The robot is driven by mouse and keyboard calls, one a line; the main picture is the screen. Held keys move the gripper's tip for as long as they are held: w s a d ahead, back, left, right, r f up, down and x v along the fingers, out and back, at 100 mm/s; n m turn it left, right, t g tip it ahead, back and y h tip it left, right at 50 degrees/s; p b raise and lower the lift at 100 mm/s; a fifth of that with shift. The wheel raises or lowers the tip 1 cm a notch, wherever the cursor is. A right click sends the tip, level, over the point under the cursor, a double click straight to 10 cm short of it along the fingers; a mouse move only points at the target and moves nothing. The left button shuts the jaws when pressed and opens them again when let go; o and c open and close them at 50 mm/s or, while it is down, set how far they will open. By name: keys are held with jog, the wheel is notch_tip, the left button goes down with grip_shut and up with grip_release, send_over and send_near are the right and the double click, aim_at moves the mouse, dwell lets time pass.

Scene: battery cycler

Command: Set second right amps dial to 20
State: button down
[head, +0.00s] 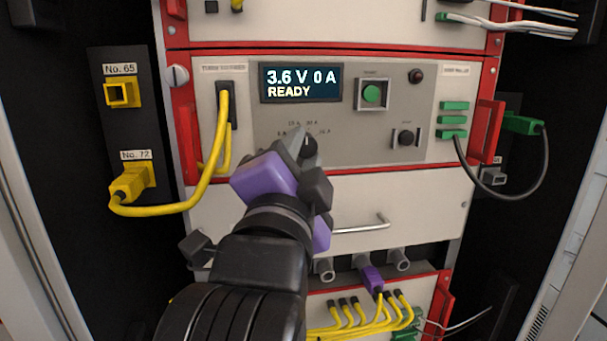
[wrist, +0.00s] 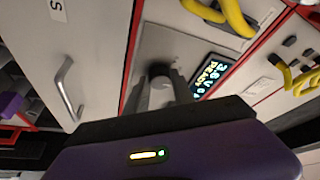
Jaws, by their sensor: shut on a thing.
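The amps dial (head: 307,146) is a dark knob on the grey panel of the middle cycler unit, with small amp marks printed in an arc above it. Its pointer is mostly hidden by my gripper, so I cannot read its setting. My gripper (head: 303,162), with purple and black parts, is shut on the dial from below. In the wrist view the fingers of my gripper (wrist: 161,92) close around the dark knob (wrist: 158,71). The display (head: 300,83) reads 3.6 V 0 A READY.
A yellow cable (head: 218,150) loops at the left. Red handles (head: 487,130) flank the unit. A drawer handle (head: 362,226) lies below, close to my gripper.

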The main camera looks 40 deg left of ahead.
jog(key=shift+r+m+g+h+b, duration=0.15)
jog(key=shift+m+h+b, duration=0.25)
jog(key=shift+m, duration=0.65)
jog(key=shift+f+m+g+h+b, duration=0.15)
jog(key=shift+m+h+b, duration=0.2)
jog(key=shift+m, duration=0.7)
jog(key=shift+r, duration=0.15)
jog(key=c, duration=1.1)
grip_release()
jog(key=b+v, duration=0.1)
jog(key=v, duration=0.6)
jog(key=shift+s+d, duration=0.15)
jog(key=shift+s, duration=0.2)
